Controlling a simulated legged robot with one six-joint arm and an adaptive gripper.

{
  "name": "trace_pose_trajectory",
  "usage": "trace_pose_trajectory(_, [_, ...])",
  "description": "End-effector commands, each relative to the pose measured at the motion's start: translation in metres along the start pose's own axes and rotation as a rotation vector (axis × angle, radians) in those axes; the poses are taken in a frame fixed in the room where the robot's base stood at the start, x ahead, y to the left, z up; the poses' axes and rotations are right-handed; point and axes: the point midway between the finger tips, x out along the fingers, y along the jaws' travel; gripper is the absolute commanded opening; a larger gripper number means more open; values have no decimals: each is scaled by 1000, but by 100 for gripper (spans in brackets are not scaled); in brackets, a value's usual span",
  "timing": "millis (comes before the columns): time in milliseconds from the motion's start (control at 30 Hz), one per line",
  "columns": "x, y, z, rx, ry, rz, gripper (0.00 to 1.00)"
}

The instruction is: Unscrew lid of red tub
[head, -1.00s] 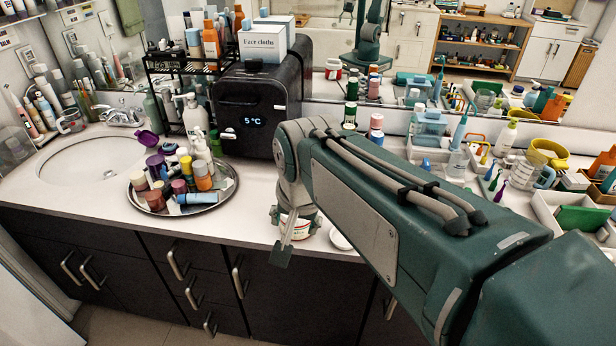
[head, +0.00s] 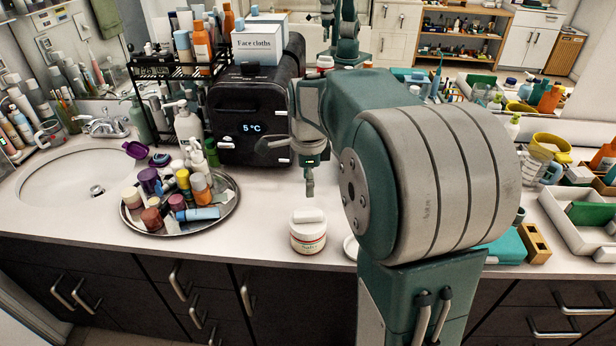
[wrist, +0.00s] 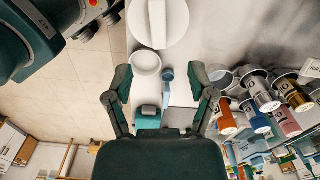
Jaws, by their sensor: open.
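The red tub (head: 308,238) stands upright near the counter's front edge in the head view. It is white with a red-edged label, and its white lid (head: 306,216) with a raised bar sits on top. The lid also shows in the wrist view (wrist: 175,22), cut off by the top edge. My gripper (head: 286,168) is above and behind the tub in the head view, clear of it. In the wrist view my gripper (wrist: 160,75) has its fingers spread with nothing held between them.
A flat white round piece (head: 350,247) lies right of the tub, partly hidden by my arm. A crowded round tray (head: 228,212) is to the left. A black appliance (head: 243,142) stands behind. Counter between tray and tub is clear.

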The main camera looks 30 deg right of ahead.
Motion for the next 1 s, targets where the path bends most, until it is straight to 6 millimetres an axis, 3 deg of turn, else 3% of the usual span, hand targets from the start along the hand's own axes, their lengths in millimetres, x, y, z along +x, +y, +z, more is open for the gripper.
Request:
trace_pose_trajectory(533, [87, 1, 0, -4, 0, 2, 71])
trace_pose_trajectory(700, [99, 1, 0, -4, 0, 0, 71])
trace_pose_trajectory(967, [100, 0, 0, -5, -1, -2, 71])
trace_pose_trajectory(1000, [100, 0, 0, -4, -1, -2, 67])
